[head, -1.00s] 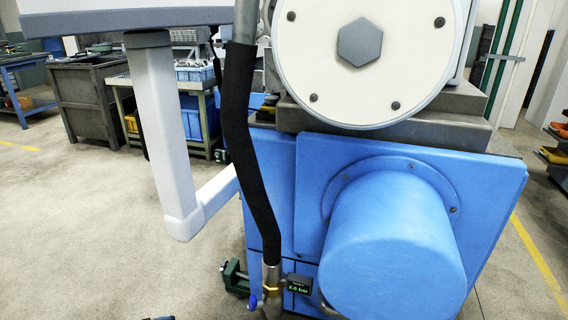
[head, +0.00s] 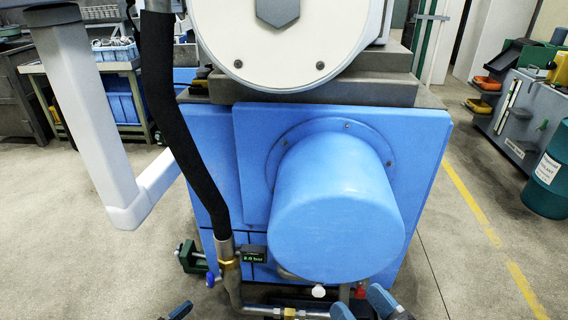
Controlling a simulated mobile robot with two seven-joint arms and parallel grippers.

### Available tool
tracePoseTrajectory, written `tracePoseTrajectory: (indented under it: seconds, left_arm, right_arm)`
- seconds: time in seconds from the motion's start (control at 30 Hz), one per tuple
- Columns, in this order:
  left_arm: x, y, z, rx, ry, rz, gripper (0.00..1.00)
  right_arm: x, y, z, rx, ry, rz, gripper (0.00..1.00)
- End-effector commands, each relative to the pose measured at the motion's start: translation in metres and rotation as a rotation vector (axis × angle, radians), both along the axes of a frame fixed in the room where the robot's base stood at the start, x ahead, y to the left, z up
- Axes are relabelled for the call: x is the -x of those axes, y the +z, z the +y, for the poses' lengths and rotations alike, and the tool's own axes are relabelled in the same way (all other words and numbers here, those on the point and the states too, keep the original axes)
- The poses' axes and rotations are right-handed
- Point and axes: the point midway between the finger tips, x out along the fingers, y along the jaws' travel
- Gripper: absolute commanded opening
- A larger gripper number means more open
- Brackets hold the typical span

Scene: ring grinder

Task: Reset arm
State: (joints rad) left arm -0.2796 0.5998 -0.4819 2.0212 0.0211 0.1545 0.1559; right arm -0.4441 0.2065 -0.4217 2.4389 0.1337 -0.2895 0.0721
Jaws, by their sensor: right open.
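My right gripper (head: 361,306) shows at the bottom edge, right of centre, below the blue cylindrical housing. The rest of that arm is out of view. Of my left gripper (head: 180,311), only a small dark and blue tip shows at the bottom edge, left of centre. Its jaws cannot be judged.
The blue machine (head: 215,150) with its projecting cylinder (head: 338,205) fills the middle. A black-sleeved hose (head: 180,130) runs down to a pipe with a small display (head: 253,254).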

Motion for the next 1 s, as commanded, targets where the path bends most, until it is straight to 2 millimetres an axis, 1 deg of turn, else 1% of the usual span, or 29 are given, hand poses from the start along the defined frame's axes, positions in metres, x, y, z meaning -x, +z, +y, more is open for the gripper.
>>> tracePoseTrajectory:
  seconds: [0.03,0.1,0.3,0.4,0.43,0.47,0.67,1.0]
  left_arm:
    - [0.011,0.017,-0.006,0.003,0.006,0.022,0.62]
    - [0.024,0.036,-0.012,0.001,0.015,0.056,0.62]
    - [0.058,0.085,-0.022,-0.010,0.019,0.134,0.62]
    - [0.075,0.108,-0.026,-0.016,0.014,0.171,0.62]
    - [0.078,0.112,-0.027,-0.013,0.016,0.179,0.62]
    - [0.074,0.111,-0.030,0.010,0.027,0.178,0.62]
    - [0.066,0.126,-0.044,0.122,0.069,0.176,0.62]
    - [0.051,0.156,-0.065,0.326,0.145,0.177,0.62]
  right_arm:
    - [0.000,0.000,0.000,0.000,0.000,0.000,0.69]
    - [0.000,0.000,0.000,0.000,0.000,0.000,0.69]
    - [0.000,0.000,0.000,0.000,0.000,0.000,0.69]
    - [0.000,0.000,0.000,0.000,0.000,0.000,0.69]
    - [0.000,0.000,0.000,0.000,0.000,0.000,0.69]
    - [0.000,-0.001,0.000,0.000,0.000,0.000,0.69]
    - [0.000,0.000,0.000,0.000,0.000,0.000,0.69]
    - [0.000,0.000,0.000,0.000,0.000,0.000,0.69]
